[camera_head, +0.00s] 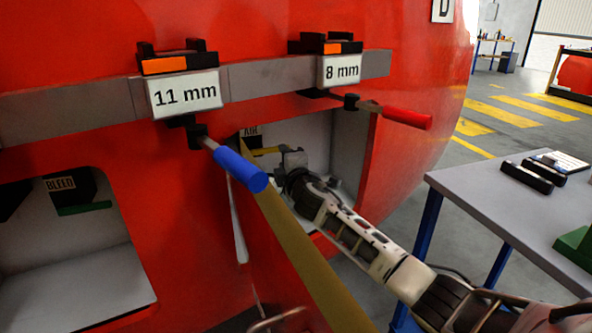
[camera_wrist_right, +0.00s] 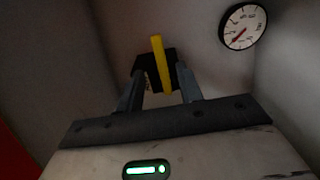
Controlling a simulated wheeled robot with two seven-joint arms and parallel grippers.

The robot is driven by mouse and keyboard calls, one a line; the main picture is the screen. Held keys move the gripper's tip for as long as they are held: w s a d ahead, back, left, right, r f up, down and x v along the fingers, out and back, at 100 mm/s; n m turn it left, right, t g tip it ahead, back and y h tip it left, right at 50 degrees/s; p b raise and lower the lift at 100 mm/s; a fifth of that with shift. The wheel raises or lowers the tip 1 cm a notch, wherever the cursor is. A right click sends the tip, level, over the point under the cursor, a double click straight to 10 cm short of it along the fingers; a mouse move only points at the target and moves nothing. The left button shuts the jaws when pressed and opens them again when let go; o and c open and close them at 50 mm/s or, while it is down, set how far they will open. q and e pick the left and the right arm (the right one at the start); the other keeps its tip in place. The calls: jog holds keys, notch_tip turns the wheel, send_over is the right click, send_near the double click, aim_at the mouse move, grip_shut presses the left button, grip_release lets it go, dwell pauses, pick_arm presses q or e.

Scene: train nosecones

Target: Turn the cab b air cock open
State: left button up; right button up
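The air cock shows a yellow handle (camera_head: 265,151) inside an open compartment of the red nosecone, beside a partly hidden "AIR" label (camera_head: 251,131). In the right wrist view the yellow handle (camera_wrist_right: 161,62) stands nearly upright in front of a dark valve body (camera_wrist_right: 147,72). My right gripper (camera_head: 293,157) reaches into this compartment, close to the handle. Its fingers (camera_wrist_right: 160,85) are apart, with the handle seen between them and gaps at both sides. Contact cannot be told. My left gripper is not in view.
A pressure gauge (camera_wrist_right: 242,27) is on the compartment wall. A blue-handled tool (camera_head: 240,168) under "11 mm" and a red-handled tool (camera_head: 405,117) under "8 mm" jut out above. The open door (camera_head: 310,260) is beside my right arm. A grey table (camera_head: 500,205) stands right.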

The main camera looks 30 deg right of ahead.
jog(key=s+a, duration=0.1)
jog(key=s, duration=0.7)
jog(key=shift+s+a+p, duration=0.3)
jog(key=shift+s, duration=0.05)
